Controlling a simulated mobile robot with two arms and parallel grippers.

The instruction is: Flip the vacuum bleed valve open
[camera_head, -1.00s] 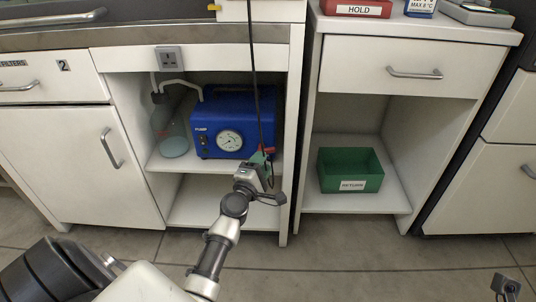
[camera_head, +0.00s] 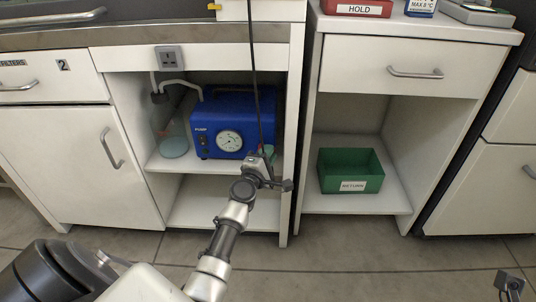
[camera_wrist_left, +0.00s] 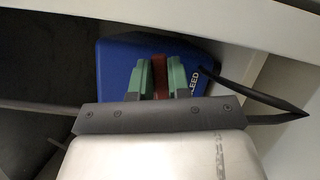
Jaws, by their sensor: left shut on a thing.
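The blue vacuum pump (camera_head: 247,108) stands on the shelf of the open cabinet, its round gauge facing front. In the left wrist view the pump's blue face (camera_wrist_left: 118,62) carries a label ending in "LEED". The red valve lever (camera_wrist_left: 160,66) lies between the green fingertips of my left gripper (camera_wrist_left: 160,78), which are shut on it. In the head view my left gripper (camera_head: 268,156) is at the pump's lower right front corner and mostly hides the valve. My right gripper (camera_head: 508,283) shows only as a small part at the lower right corner; its jaws cannot be made out.
A glass flask (camera_head: 174,141) with tubing stands left of the pump. A black cable (camera_head: 254,60) hangs in front of the cabinet. A green RETURN bin (camera_head: 350,166) sits in the right cabinet. The cabinet's right side panel (camera_head: 292,150) is close to my left gripper.

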